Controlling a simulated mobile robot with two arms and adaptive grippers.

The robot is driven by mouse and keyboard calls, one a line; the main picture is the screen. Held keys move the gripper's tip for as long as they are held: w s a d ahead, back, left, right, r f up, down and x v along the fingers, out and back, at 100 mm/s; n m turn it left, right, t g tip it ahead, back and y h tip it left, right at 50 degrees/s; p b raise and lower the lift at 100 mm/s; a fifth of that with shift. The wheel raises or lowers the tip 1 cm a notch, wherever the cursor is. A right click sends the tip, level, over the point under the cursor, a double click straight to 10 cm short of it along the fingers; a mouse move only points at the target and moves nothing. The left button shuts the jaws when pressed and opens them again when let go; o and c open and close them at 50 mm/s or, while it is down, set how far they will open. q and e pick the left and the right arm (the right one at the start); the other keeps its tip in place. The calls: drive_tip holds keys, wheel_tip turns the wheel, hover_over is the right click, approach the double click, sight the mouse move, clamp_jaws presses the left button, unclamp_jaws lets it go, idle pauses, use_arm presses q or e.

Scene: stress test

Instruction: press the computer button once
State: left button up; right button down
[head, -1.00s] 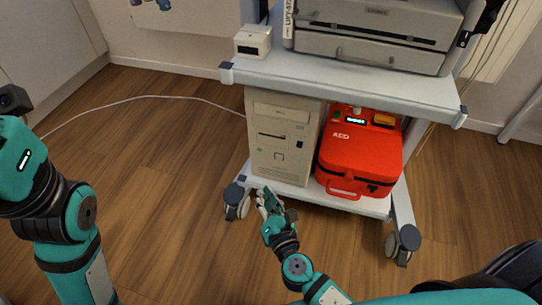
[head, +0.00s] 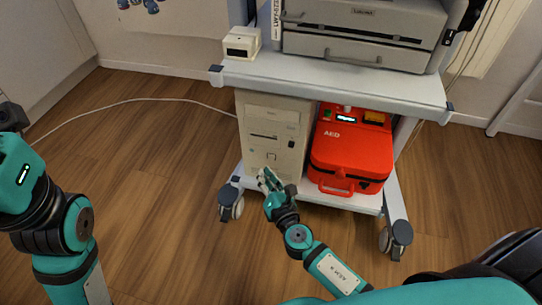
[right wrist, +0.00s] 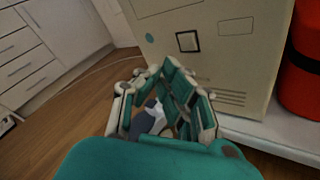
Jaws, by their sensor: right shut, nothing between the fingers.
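The computer (head: 282,135) is a beige tower standing upright on the cart's lower shelf, its front facing me. A dark-outlined square button (head: 271,156) sits low on its front panel; the right wrist view shows this button (right wrist: 188,41) large and unobstructed. My right gripper (head: 264,174) is shut and empty, just in front of the lower front panel and slightly below the button. In the right wrist view its fingers (right wrist: 158,72) show below and left of the button; I cannot tell whether they touch the panel. My left arm is at the left, with its gripper out of view.
A red AED case (head: 352,155) stands right of the computer on the lower shelf (head: 355,202). The upper shelf (head: 330,84) overhangs both and carries a printer (head: 365,35) and a small white device (head: 242,42). A caster (head: 230,203) is left of my right gripper.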

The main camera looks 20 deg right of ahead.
drive_tip(key=shift+w+d, duration=0.55)
drive_tip(key=shift+w, duration=0.25)
drive_tip(key=shift+w, duration=0.1)
idle(0.8)
drive_tip(key=shift+w+d, duration=0.25)
drive_tip(key=shift+w+d, duration=0.2)
drive_tip(key=shift+w, duration=0.1)
idle(0.7)
drive_tip(key=shift+s+a, duration=0.45)
drive_tip(key=shift+s, duration=0.2)
idle(0.3)
